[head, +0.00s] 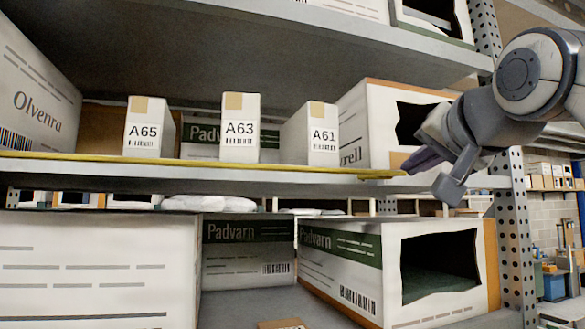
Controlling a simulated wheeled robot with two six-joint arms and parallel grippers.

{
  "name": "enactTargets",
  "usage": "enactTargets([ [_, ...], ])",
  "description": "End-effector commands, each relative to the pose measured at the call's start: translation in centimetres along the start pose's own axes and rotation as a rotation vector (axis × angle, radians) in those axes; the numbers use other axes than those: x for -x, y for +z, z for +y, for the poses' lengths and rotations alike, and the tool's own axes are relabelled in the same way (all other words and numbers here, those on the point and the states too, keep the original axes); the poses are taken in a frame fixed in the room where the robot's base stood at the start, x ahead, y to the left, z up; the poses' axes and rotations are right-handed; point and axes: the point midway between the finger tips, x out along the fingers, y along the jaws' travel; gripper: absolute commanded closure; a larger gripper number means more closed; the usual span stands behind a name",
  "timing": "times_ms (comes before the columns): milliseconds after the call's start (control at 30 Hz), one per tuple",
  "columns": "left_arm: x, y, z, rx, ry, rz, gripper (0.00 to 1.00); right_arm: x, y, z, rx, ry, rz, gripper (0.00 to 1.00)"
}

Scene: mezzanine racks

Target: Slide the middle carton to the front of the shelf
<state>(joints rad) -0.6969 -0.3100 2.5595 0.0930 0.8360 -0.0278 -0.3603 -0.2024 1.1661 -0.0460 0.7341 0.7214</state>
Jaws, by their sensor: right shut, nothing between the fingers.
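The middle carton, a slim white box marked A63 (240,128) with a tan tape patch, stands upright on the upper shelf. It stands between carton A65 (149,127) on its left and carton A61 (310,134) on its right, with gaps on both sides. Its base shows close behind the yellow strip (215,166) along the shelf's front edge. My right gripper (432,164) is shut and empty, near the right end of the shelf edge, well right of the A63 carton and apart from it. My left gripper is not in view.
A large Olvenra box (38,100) bounds the left. An open-fronted box (382,125) stands right of A61, and a Padvarn box (200,138) lies behind. More Padvarn boxes (340,255) fill the lower level. A perforated post (513,240) rises at right.

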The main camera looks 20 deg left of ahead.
Motion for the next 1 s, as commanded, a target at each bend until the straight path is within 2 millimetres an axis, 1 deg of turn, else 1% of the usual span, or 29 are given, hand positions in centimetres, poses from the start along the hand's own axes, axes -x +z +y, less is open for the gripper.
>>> enactTargets([
  [33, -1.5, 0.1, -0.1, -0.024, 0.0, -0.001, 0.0, 0.8, 1.0, -2.3, -0.153, -0.098, -0.015, 1.0],
  [100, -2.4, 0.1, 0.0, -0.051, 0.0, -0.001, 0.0, 2.2, 1.9, -5.3, -0.358, -0.209, -0.065, 1.0],
  [167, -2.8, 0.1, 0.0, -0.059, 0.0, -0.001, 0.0, 3.6, 2.6, -7.5, -0.509, -0.279, -0.125, 1.0],
  [200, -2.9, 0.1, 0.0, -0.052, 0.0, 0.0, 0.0, 4.6, 3.2, -8.7, -0.591, -0.306, -0.17, 1.0],
  [300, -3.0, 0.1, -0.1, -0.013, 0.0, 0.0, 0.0, 6.7, 5.1, -10.3, -0.733, -0.326, -0.279, 1.0],
  [333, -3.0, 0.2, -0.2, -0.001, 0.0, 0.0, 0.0, 7.2, 5.5, -10.6, -0.762, -0.325, -0.304, 1.0],
  [400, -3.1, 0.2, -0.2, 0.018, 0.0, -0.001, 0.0, 7.9, 6.2, -11.1, -0.811, -0.324, -0.346, 1.0],
  [467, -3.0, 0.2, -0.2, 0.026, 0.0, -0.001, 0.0, 8.0, 6.6, -11.4, -0.834, -0.32, -0.366, 1.0],
  [567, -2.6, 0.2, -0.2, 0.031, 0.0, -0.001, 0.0, 7.4, 6.8, -11.9, -0.847, -0.317, -0.377, 1.0],
  [667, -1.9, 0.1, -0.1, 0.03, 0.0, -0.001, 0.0, 6.0, 7.0, -12.6, -0.845, -0.315, -0.377, 1.0],
  [1000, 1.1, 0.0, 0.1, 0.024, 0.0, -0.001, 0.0, -0.7, 8.3, -15.8, -0.842, -0.314, -0.375, 1.0],
])
